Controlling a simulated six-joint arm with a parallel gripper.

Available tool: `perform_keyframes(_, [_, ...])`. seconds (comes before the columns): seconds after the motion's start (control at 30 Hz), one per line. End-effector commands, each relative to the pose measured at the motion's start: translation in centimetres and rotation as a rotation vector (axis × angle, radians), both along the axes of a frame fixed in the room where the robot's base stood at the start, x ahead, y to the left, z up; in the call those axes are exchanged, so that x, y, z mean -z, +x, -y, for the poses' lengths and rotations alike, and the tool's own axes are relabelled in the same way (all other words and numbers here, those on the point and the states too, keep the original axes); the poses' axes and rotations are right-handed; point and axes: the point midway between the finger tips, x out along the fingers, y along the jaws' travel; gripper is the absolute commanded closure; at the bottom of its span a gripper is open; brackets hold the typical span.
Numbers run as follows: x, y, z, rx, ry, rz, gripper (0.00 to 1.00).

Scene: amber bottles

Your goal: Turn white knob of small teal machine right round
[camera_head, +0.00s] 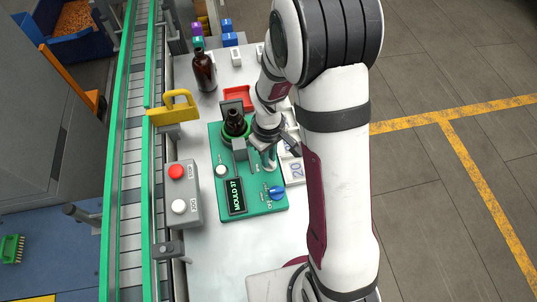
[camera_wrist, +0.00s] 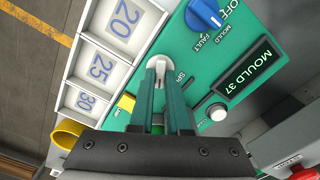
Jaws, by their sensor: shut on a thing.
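The small teal machine (camera_head: 262,202) stands on the white bench, with a "MOULD 37" display, and it fills the middle of the wrist view (camera_wrist: 200,75). My gripper (camera_wrist: 160,78) points down at the machine's panel, its two green fingers shut on the white knob (camera_wrist: 159,62). The knob's top shows between the fingertips; its lower part is hidden. A partly covered label beside it begins "SPI". In the head view my gripper (camera_head: 268,150) is over the machine's right side, and I cannot make out the knob clearly there.
A blue selector knob (camera_head: 275,193) and a round white button (camera_head: 221,171) are on the same panel. A dark bottle (camera_head: 234,122) stands in the machine's back. Numbered white trays (camera_head: 294,172) lie close on the right. A grey button box (camera_head: 183,193) stands left.

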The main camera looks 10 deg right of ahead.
Motion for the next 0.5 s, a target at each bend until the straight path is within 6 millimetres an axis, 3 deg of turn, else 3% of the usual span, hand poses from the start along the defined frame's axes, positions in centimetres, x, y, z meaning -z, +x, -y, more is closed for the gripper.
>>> perform_keyframes(0.37, [-0.03, 0.05, 0.04, 0.096, 0.001, 0.001, 1.00])
perform_keyframes(0.4, [-0.03, 0.05, 0.04, 0.095, 0.001, 0.001, 0.80])
perform_keyframes(0.5, [-0.03, 0.05, 0.04, 0.095, 0.001, 0.001, 0.62])
